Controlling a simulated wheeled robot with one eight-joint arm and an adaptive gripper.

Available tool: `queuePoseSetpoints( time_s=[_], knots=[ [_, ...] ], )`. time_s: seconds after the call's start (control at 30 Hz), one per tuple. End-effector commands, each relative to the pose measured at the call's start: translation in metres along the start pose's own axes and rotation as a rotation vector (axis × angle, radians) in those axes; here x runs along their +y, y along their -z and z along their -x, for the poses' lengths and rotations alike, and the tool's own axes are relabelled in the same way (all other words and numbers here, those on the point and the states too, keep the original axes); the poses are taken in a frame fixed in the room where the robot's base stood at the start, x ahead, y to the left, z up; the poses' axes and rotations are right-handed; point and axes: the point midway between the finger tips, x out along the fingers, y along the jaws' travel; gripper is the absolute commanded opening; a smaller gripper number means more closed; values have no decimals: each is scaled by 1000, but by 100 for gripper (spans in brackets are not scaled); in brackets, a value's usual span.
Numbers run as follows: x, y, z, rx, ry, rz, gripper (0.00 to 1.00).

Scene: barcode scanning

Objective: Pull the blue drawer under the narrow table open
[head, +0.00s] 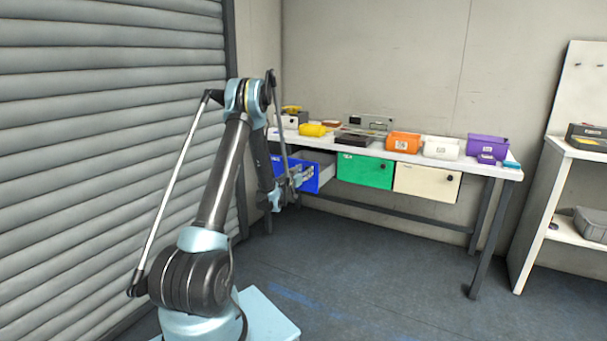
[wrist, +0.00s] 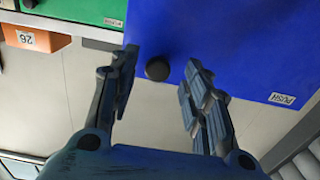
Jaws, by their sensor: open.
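The blue drawer (head: 308,180) hangs under the left end of the narrow white table (head: 508,173). Its front stands out well beyond the green drawer's front, and its grey side wall shows, so it is open. My gripper (head: 284,197) is in front of the blue front and hides part of it. In the wrist view the blue front (wrist: 235,45) fills the upper right. Its round dark knob (wrist: 157,68) shows between the tips of my open gripper (wrist: 161,62). I cannot tell whether either finger touches the knob.
A green drawer (head: 364,171) and a cream drawer (head: 427,182) are shut to the right. Several bins and boxes stand on the table, among them an orange bin (head: 403,142). A shutter (head: 100,150) is at the left, a shelf (head: 530,225) at the right. The floor in front is clear.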

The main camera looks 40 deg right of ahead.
Motion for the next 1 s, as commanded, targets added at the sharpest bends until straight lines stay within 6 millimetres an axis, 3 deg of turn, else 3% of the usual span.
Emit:
queuePoseSetpoints(
  time_s=[0.43, 1.0],
  knots=[
    [0, -1, 60, -1, 0, 1, 44],
    [-1, -1, 66, -1, 0, 1, 44]
  ],
)
